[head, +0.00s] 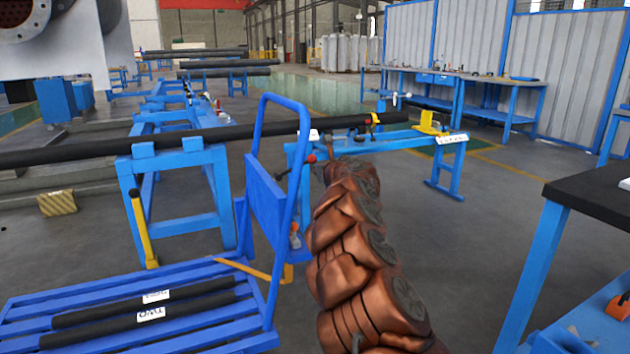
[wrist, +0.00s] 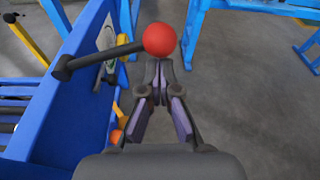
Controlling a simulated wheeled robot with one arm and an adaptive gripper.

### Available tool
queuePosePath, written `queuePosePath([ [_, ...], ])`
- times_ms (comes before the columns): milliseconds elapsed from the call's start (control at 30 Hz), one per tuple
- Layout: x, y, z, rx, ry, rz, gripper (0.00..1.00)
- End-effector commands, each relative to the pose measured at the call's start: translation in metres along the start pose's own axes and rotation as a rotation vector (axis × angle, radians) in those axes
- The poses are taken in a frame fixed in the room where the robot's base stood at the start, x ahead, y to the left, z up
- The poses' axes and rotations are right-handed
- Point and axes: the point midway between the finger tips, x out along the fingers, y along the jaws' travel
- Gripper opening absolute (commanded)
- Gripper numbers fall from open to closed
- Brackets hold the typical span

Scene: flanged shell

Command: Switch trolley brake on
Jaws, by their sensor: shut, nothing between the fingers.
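The blue trolley (head: 268,190) stands left of my arm, its tall push handle upright. On its side panel a black brake lever (wrist: 100,60) ends in a red ball knob (wrist: 159,39); the knob also shows small in the head view (head: 311,158). In the wrist view the lever points right and slightly up from its pivot at the left. My gripper (wrist: 158,72) is shut and empty, its fingertips by the lower side of the knob. I cannot tell whether they touch it. In the head view my arm hides most of the gripper.
Labelled black bars (head: 150,313) lie on the trolley's slatted deck. A blue stand (head: 175,165) carries a long black pipe (head: 90,148) behind it. A black-topped table (head: 595,190) stands at the right. Grey floor (head: 470,240) between is clear.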

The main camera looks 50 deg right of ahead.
Motion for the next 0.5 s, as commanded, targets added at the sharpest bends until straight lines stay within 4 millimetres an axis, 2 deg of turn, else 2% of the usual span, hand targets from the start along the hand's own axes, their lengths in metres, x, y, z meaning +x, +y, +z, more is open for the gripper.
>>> queuePosePath([
  [200, -0.003, 0.003, 0.012, -0.115, 0.001, -0.027, 0.0],
  [500, -0.005, 0.004, 0.02, -0.186, 0.002, -0.047, 0.0],
])
